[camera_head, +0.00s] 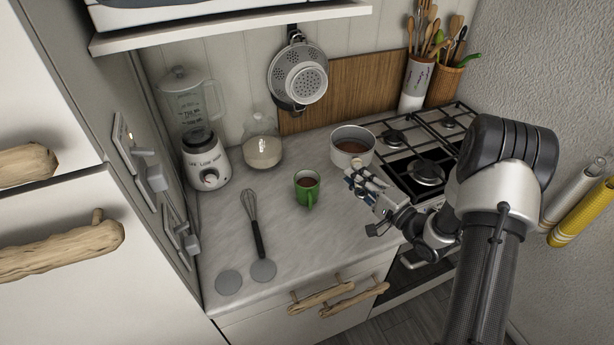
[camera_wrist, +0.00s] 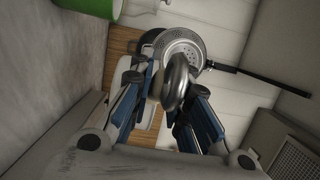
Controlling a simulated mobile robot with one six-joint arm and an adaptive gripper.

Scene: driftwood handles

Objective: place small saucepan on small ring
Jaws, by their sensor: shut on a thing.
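The small saucepan (camera_head: 352,147), white outside with brown contents, is upright at the counter's right side, beside the stove. I cannot tell whether it rests on the counter or hangs just above it. My gripper (camera_head: 362,180) is at its near side, shut on its handle; the handle's rounded metal end (camera_wrist: 178,82) shows between the fingers in the wrist view. The pan's bowl is not clear there. The gas stove has a rear left ring (camera_head: 393,138), which looks smaller than the front ring (camera_head: 428,172). Another ring (camera_head: 449,122) is at the back right.
A green mug (camera_head: 307,187) stands left of my gripper. A whisk (camera_head: 254,225), glass jar (camera_head: 262,145) and blender (camera_head: 203,150) are further left. A colander (camera_head: 299,78) hangs behind. Utensil holders (camera_head: 416,83) stand behind the stove. The stove's rings are bare.

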